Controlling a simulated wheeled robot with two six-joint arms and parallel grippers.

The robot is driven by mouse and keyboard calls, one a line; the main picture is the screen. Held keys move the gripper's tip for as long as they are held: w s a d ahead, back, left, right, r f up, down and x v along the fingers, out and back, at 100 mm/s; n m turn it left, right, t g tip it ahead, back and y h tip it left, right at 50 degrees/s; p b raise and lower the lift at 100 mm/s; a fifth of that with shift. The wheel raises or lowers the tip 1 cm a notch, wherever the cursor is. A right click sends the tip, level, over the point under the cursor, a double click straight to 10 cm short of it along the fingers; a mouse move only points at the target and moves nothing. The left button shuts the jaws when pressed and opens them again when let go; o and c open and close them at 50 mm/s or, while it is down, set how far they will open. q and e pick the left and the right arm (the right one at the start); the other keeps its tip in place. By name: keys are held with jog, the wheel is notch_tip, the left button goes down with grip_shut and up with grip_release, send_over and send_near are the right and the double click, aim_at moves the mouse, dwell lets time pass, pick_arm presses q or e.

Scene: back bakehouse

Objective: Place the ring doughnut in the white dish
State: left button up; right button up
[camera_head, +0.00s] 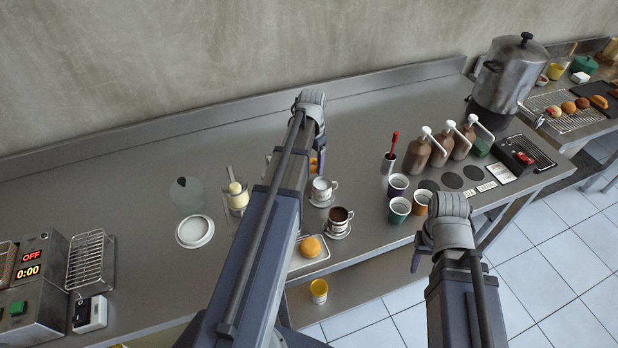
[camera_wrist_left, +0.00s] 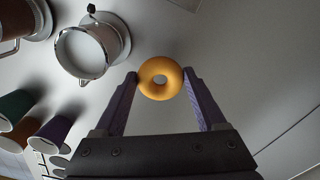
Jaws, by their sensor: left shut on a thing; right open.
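The golden ring doughnut (camera_wrist_left: 160,94) is held between the two fingertips of my left gripper (camera_wrist_left: 162,84) in the left wrist view, with its hole facing the camera. The gripper is shut on it, above the steel counter. In the head view my left arm hides most of this gripper; a bit of orange shows beside the arm. The white dish (camera_head: 195,231) is round and lies on the counter to the left of my left arm, apart from the doughnut. My right gripper (camera_head: 418,256) is open near the counter's front edge, partly hidden by its wrist.
Cups on saucers, a metal-looking one (camera_head: 322,188) and a dark-filled one (camera_head: 340,216), stand right of my left arm. A round bun (camera_head: 311,247) sits on a small tray. A glass dome (camera_head: 187,193) and jar (camera_head: 237,201) stand near the dish. Pump bottles (camera_head: 417,154) stand farther right.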

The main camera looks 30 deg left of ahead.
aim_at(312, 164)
pick_arm(q)
jog(key=shift+f, duration=0.1)
notch_tip(312, 164, down, 4)
jog(key=b, duration=0.3)
jog(key=shift+b, duration=0.4)
jog(key=shift+r, duration=0.2)
jog(key=shift+f, duration=0.15)
jog(key=o, duration=0.9)
notch_tip(312, 164, up, 12)
jog(key=p, duration=1.2)
jog(key=shift+r, duration=0.2)
